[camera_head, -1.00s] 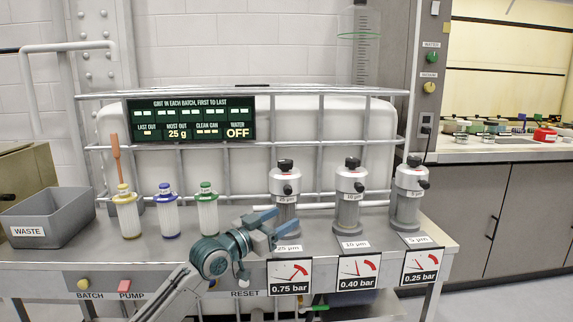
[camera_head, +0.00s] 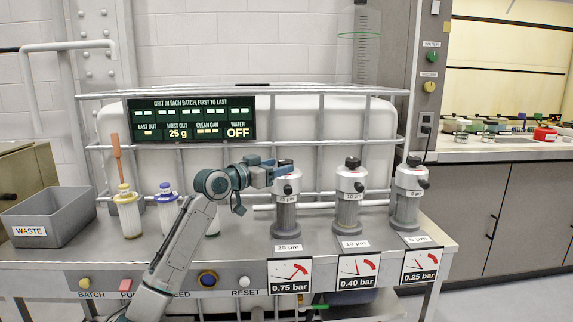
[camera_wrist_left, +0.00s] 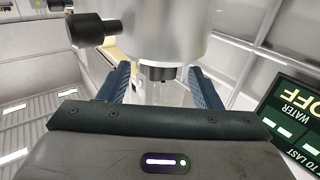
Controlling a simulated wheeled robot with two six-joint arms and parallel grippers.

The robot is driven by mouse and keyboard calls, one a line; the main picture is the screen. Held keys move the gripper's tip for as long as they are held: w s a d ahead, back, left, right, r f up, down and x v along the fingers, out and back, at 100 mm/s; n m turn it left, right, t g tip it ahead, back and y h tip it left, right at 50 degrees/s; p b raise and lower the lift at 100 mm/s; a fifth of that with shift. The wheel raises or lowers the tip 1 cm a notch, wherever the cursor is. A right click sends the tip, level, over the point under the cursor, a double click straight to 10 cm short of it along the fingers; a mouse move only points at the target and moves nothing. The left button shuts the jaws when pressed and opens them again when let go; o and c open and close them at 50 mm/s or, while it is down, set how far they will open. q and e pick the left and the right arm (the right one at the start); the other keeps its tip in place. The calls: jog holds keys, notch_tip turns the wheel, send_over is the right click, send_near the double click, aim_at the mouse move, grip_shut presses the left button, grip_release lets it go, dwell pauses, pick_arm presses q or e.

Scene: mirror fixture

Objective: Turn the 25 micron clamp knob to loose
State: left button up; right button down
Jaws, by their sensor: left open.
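The 25 µm filter housing (camera_head: 285,188) stands upright at the left of three housings, with a white head, a black top cap (camera_head: 285,162) and a black side knob (camera_head: 288,189). My left gripper (camera_head: 280,173) is open at the left side of its head, fingers pointing right. In the left wrist view the blue fingers (camera_wrist_left: 160,88) straddle a small dark part (camera_wrist_left: 160,72) under the white head (camera_wrist_left: 160,30). A black knob (camera_wrist_left: 92,30) sticks out at the left there. Whether a finger touches anything cannot be told. My right gripper is out of view.
The 10 µm housing (camera_head: 351,190) and 5 µm housing (camera_head: 408,190) stand to the right. Filter cartridges and a grey waste bin (camera_head: 45,218) are at the left. A cage rail (camera_head: 320,143) runs behind. Gauge plates (camera_head: 289,276) line the bench front.

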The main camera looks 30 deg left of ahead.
aim_at(280, 165)
pick_arm(q)
jog(key=x, duration=0.3)
jog(key=shift+w, duration=0.15)
jog(key=shift+w+d, duration=0.15)
jog(key=shift+w, duration=0.15)
jog(key=shift+c, duration=0.5)
